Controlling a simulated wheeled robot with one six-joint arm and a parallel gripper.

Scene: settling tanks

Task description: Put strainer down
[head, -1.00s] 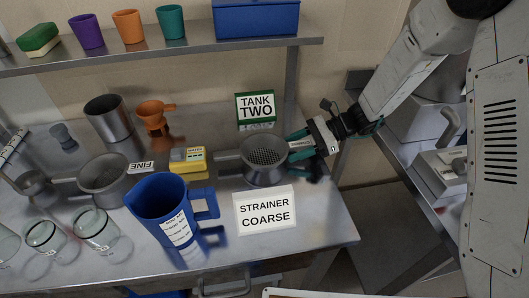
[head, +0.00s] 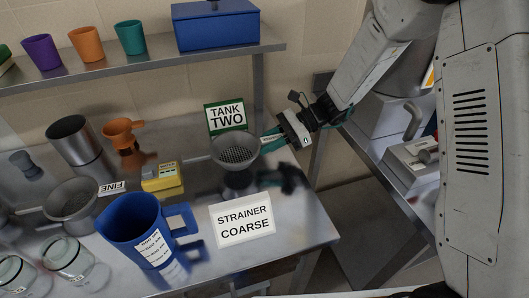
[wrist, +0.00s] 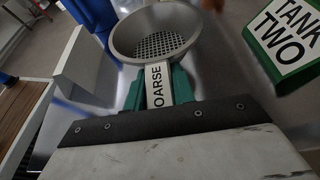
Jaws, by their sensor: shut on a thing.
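The strainer (head: 236,151) is a grey metal bowl with a perforated bottom. Its handle carries a label, of which "OARSE" reads in the wrist view, where the strainer (wrist: 156,42) is close ahead. My gripper (head: 272,140) has green fingers shut on the handle from the right. The strainer is held about level above the steel table (head: 300,225), with a dark reflection below it. A white card reading "STRAINER COARSE" (head: 243,221) stands in front of it. A green-framed "TANK TWO" sign (head: 226,117) stands behind it.
A blue jug (head: 137,228), a yellow device (head: 163,178) and a second strainer by a "FINE" label (head: 72,199) stand left. An orange funnel (head: 123,133) and a metal cup (head: 73,137) are behind. A shelf (head: 180,58) runs above. The table's right edge is near.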

